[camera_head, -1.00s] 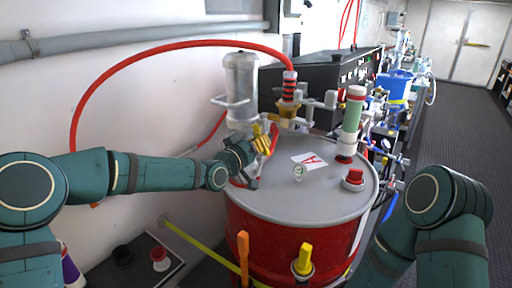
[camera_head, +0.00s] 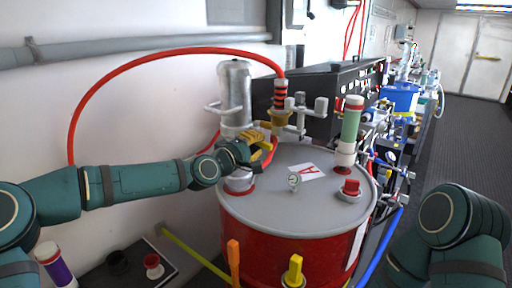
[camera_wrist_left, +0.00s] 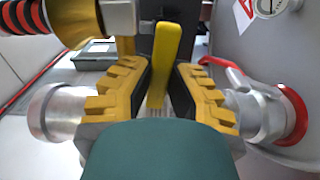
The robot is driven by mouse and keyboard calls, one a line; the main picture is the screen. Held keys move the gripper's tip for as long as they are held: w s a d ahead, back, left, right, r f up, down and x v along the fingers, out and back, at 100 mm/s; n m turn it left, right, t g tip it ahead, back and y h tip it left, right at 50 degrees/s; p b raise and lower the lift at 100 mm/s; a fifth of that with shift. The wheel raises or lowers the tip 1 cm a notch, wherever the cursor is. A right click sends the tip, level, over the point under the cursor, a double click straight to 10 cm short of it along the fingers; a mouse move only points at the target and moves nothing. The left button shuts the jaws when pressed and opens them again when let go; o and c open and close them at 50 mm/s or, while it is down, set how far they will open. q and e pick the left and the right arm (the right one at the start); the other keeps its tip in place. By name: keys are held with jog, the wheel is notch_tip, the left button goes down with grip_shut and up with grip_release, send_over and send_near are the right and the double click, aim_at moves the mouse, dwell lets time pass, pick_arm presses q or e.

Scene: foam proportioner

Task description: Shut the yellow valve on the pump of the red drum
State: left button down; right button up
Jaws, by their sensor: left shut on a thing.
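The red drum (camera_head: 262,229) stands upright with a grey lid. Its pump has a silver cylinder (camera_head: 236,88) at the lid's back left, with a red hose at a brass-coloured fitting (camera_head: 278,120). My left gripper (camera_head: 260,146) is at the pump's valve, low beside the cylinder. In the left wrist view the yellow valve handle (camera_wrist_left: 164,55) stands as a flat bar between the two yellow fingers, and the gripper is shut on it. In the head view the fingers hide most of this handle. My right gripper is out of view.
A red-handled lever (camera_wrist_left: 292,118) is close to the right finger in the wrist view. A green-and-white tube (camera_head: 352,125) and a red cap (camera_head: 351,187) stand on the lid. Orange (camera_head: 233,262) and yellow (camera_head: 294,271) handles rise before the drum. A wall is at left.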

pick_arm(q)
jog(key=shift+r+n, duration=0.35)
jog(key=shift+n, duration=0.45)
jog(key=shift+r, duration=0.1)
jog(key=c, duration=1.2)
grip_release()
jog(key=shift+o, duration=0.2)
jog(key=shift+d, duration=0.1)
jog(key=v, duration=1.2)
